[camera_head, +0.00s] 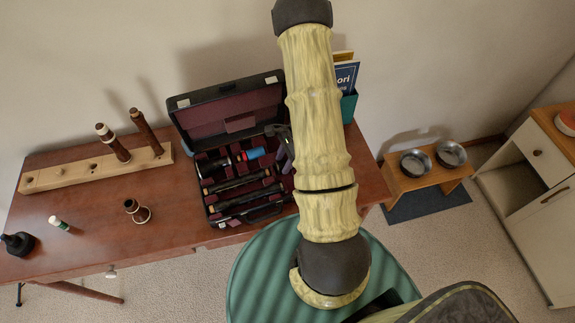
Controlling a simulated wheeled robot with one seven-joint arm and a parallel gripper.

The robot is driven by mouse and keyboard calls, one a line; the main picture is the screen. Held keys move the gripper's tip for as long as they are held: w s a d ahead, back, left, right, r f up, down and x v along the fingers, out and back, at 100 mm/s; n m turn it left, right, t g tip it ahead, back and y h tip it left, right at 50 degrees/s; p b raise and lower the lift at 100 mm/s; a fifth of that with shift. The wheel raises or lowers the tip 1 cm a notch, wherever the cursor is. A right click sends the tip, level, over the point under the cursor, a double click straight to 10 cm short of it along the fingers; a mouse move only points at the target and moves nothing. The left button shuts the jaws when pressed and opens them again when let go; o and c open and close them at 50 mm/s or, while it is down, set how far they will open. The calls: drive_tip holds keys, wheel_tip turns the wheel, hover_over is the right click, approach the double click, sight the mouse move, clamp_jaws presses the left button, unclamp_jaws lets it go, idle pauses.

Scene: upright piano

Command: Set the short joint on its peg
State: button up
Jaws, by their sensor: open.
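A wooden peg rack (55,179) lies at the back left of the red-brown table. Two dark brown wooden joints stand on it toward its right end: a shorter one with a pale top ring (113,143) and a slimmer one (146,132). A short, flared brown piece with pale rings (137,210) stands on the table in front. I cannot tell which piece is the short joint. An open black case (228,108) with maroon lining holds several dark joints (240,183). My gripper (281,143) is open over the case's right side, partly hidden by my arm; I see nothing held.
A small white-and-green bottle (59,223) and a black squat object (17,244) stand at the table's left. A teal holder with booklets (347,85) stands right. Bare table (90,245) lies between.

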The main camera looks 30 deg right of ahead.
sight(282, 164)
drive_tip(key=shift+s+a+f+g, duration=0.15)
drive_tip(key=shift+s+a+f, duration=0.15)
drive_tip(key=shift+f, duration=0.2)
drive_tip(key=shift+s+a+f+g, duration=0.2)
drive_tip(key=shift+a+f, duration=0.1)
drive_tip(key=shift+f, duration=0.2)
clamp_jaws()
drive_tip(key=shift+w+r, duration=0.2)
drive_tip(key=shift+r, duration=0.25)
wheel_tip(282, 164, up, 10)
drive_tip(key=shift+w+d+f, duration=0.2)
drive_tip(key=shift+w+f, duration=0.05)
drive_tip(key=shift+w, duration=0.05)
drive_tip(key=shift+w, duration=0.15)
